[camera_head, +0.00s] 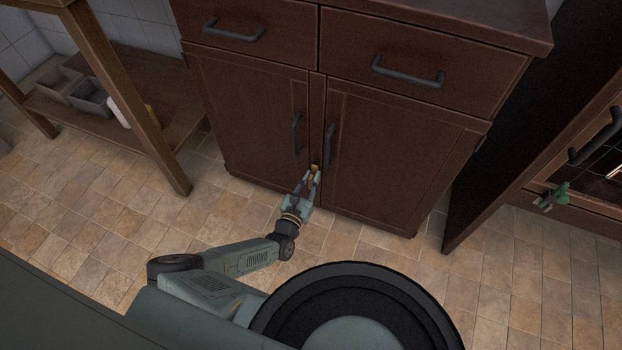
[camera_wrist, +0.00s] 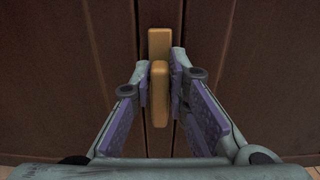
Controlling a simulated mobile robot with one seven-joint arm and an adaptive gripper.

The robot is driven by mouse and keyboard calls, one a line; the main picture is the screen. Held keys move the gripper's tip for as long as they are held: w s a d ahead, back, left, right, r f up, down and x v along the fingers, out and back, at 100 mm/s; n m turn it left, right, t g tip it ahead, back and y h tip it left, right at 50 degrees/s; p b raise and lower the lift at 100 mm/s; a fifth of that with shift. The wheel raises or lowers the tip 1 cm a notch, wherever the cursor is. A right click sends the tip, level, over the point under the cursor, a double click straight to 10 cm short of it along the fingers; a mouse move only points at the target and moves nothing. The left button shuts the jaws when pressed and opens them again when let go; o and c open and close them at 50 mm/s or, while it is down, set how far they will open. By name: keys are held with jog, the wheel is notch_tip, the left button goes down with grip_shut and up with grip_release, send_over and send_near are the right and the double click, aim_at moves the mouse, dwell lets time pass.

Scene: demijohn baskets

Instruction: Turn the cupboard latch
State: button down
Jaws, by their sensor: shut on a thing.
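The latch (camera_wrist: 160,92) is a small yellow-brown wooden piece at the seam between the cupboard's two doors. In the wrist view it stands upright, with a backing block (camera_wrist: 159,42) of the same colour behind its upper end. My gripper (camera_wrist: 160,85) has its purple-padded fingers on both sides of the latch, shut on it. In the head view my gripper (camera_head: 313,176) reaches low on the cupboard (camera_head: 400,140), and the latch (camera_head: 315,167) shows only as a small spot at its tips. Both cupboard doors look closed.
Dark bar handles (camera_head: 297,133) and (camera_head: 330,143) stand on the doors just above my gripper. Two drawers with handles are above. A wooden shelf table (camera_head: 130,95) stands left, an oven-like unit (camera_head: 590,170) right. The tiled floor (camera_head: 90,230) is clear.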

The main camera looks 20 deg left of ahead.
jog(key=shift+w+r+m+p, duration=0.1)
jog(key=shift+r+m+p, duration=0.1)
jog(key=shift+m+p, duration=0.1)
jog(key=shift+d+m+p, duration=0.15)
jog(key=shift+m+p, duration=0.3)
jog(key=shift+m, duration=0.15)
jog(key=shift+d+f+m+p, duration=0.3)
jog(key=shift+m+p, duration=1.3)
jog(key=shift+m, duration=1.05)
jog(key=shift+d+f+m+p, duration=0.3)
jog(key=shift+m+p, duration=1.35)
jog(key=shift+m, duration=1.05)
jog(key=shift+d+f+m+p, duration=0.25)
jog(key=shift+m+p, duration=1.35)
jog(key=shift+m, duration=1.05)
jog(key=shift+w+f, duration=0.1)
jog(key=shift+a, duration=0.1)
jog(key=c, duration=1.6)
grip_release()
